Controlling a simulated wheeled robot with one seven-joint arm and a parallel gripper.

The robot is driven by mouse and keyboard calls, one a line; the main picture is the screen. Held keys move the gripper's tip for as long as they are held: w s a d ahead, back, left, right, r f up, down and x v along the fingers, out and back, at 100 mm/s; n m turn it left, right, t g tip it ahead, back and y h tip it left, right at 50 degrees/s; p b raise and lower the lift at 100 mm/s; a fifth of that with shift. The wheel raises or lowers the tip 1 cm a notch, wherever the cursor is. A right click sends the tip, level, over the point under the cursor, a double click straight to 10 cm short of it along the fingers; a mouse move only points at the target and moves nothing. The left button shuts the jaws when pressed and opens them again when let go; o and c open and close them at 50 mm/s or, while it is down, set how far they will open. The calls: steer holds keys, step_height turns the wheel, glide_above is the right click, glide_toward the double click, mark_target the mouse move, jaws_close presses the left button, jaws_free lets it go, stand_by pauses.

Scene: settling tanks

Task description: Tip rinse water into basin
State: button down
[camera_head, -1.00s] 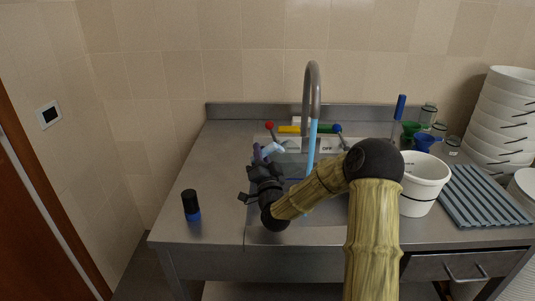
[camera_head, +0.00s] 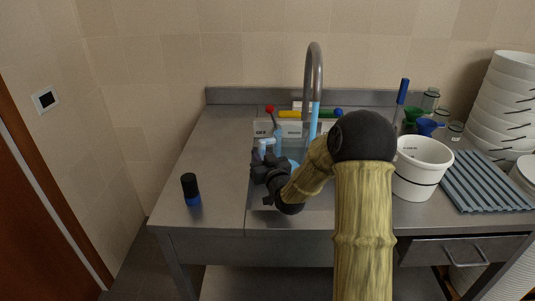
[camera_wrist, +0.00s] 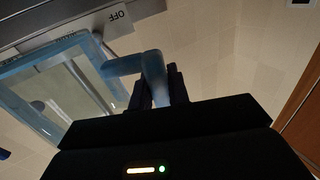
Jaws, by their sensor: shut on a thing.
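My gripper (camera_head: 260,160) is shut on the handle of a translucent light-blue jug (camera_wrist: 62,78) over the left part of the sink basin (camera_head: 318,200). In the wrist view, the dark fingers (camera_wrist: 162,88) close around the handle, and the jug's body extends to the left. In the head view, the jug's handle (camera_head: 266,144) shows above my fingers; my wrist and arm hide much of its body. I cannot tell how much water is inside. A blue stream (camera_head: 315,112) runs down from the grey gooseneck tap (camera_head: 313,60).
Behind the basin are a red-knobbed lever (camera_head: 270,109), an OFF label (camera_head: 263,128) and a yellow bar (camera_head: 290,114). A black-and-blue bottle (camera_head: 191,190) stands left. A white bucket (camera_head: 420,170), a ribbed rack (camera_head: 484,182) and stacked bowls (camera_head: 505,110) stand right.

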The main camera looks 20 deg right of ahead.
mark_target(265, 144)
steer(key=shift+r, duration=0.55)
steer(key=shift+d+r+p, duration=0.15)
steer(key=shift+r+p, duration=0.5)
steer(key=shift+r, duration=0.35)
steer(key=shift+d+r+p, duration=0.15)
steer(key=shift+r+p, duration=0.45)
steer(key=shift+r, duration=0.35)
steer(key=shift+d, duration=0.1)
steer(key=shift+w, duration=0.2)
